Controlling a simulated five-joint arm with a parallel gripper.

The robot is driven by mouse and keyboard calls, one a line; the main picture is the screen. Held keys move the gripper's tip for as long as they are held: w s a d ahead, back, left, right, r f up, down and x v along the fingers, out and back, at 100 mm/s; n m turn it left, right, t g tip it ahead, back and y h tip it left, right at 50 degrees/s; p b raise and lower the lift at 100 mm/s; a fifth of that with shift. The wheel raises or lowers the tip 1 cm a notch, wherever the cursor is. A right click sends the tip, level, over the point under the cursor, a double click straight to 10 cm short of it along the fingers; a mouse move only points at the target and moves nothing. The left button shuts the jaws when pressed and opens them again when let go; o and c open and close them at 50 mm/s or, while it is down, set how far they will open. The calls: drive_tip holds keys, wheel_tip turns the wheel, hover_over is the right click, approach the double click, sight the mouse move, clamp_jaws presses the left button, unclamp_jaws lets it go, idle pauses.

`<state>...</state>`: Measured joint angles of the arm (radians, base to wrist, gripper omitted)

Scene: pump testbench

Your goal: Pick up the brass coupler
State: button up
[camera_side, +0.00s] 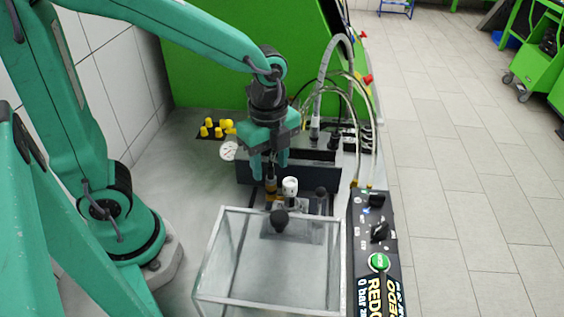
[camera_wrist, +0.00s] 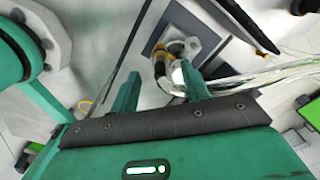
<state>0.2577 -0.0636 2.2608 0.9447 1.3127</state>
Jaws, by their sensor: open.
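The brass coupler (camera_side: 271,184) stands upright on a small fixture, just below my gripper in the side view. In the wrist view the brass coupler (camera_wrist: 160,62) shows as a yellow-brown ringed part beyond the gap between the fingers. My gripper (camera_side: 269,171) points down with its two green fingers apart, above the coupler's top. In the wrist view my gripper (camera_wrist: 160,76) is open, with a finger on each side of the gap. I cannot tell whether the fingertips reach around the coupler's upper end.
A white-topped fitting (camera_side: 290,187) stands close right of the coupler. A dark box (camera_side: 318,174), hoses (camera_side: 322,75) and a control panel (camera_side: 376,235) are nearby.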

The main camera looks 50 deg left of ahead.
sight(271, 178)
drive_tip(key=shift+d+f, duration=0.1)
drive_tip(key=shift+f, duration=2.15)
clamp_jaws()
